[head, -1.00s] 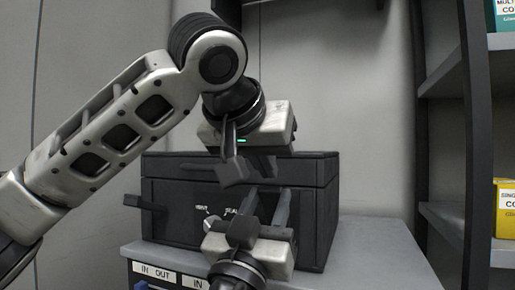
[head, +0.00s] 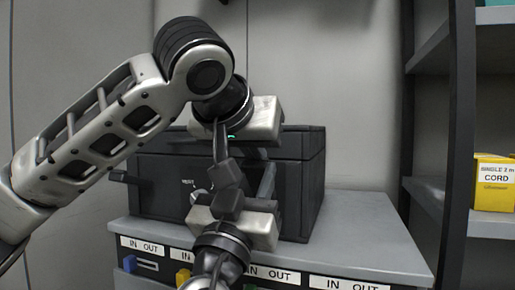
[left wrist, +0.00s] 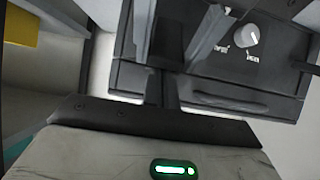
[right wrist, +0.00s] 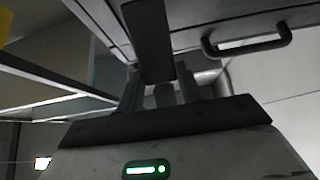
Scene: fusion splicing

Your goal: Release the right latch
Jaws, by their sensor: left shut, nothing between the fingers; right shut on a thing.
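The black case (head: 163,190) stands closed on the grey cabinet, its front towards me. Its left latch (head: 126,178) sticks out to the left; it also shows in the left wrist view (left wrist: 307,66). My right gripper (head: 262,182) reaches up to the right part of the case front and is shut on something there. That spot is the right latch's side, but the latch is mostly hidden by the fingers. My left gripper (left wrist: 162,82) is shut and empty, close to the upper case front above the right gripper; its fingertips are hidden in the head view.
A white knob (left wrist: 246,36) with lettering sits on the case front, and a carry handle (right wrist: 252,44) is close by. The two grippers nearly touch each other. Shelves with a yellow box (head: 494,184) stand at the right. The cabinet top (head: 355,232) is clear right of the case.

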